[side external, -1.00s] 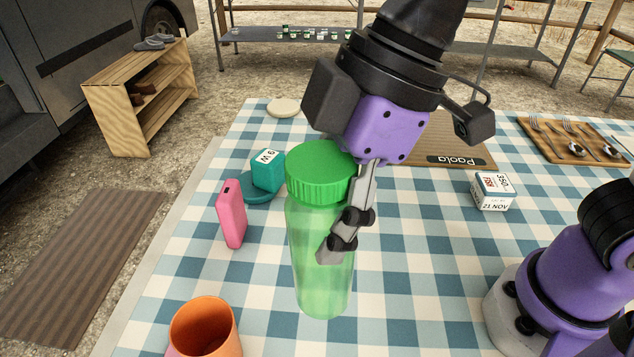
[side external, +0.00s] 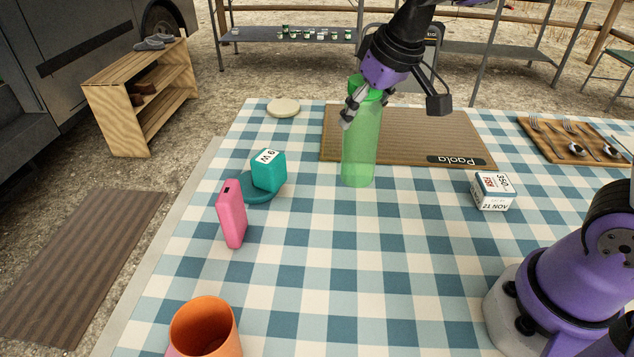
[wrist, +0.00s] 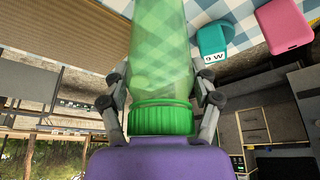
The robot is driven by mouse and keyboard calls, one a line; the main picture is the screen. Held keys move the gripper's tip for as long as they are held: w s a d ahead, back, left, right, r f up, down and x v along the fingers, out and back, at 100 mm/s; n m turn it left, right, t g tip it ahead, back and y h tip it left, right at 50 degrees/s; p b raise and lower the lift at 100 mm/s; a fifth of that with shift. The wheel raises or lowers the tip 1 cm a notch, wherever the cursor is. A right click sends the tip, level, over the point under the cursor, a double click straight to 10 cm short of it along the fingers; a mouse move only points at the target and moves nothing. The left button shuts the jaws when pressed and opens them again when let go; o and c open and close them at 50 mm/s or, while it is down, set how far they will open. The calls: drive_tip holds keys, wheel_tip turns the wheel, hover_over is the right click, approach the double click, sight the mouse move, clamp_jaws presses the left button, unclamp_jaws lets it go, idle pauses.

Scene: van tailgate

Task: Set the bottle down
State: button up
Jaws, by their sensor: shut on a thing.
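The bottle (side external: 361,146) is clear green with a green screw lid, and it is upright. My gripper (side external: 352,105) is shut on it near the top, just under the lid. In the wrist view the fingers sit on both sides of the bottle (wrist: 160,60), by its green lid (wrist: 161,118). In the side view the bottle stands out in front of the left part of the brown mat labelled Paola (side external: 420,135). I cannot tell whether its base touches the tablecloth or hangs just above it.
An orange cup (side external: 205,328) is at the front left. A white date block (side external: 492,191) and a cutlery board (side external: 570,140) lie right. The checked cloth's middle is clear.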

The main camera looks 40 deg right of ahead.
sight(363, 132)
drive_tip(key=shift+w+d+f, duration=0.35)
drive_tip(key=shift+d+f, duration=0.2)
drive_tip(key=shift+f, duration=1.85)
drive_tip(key=o, duration=1.4)
drive_tip(key=shift+f, duration=0.15)
drive_tip(key=shift+o, duration=0.2)
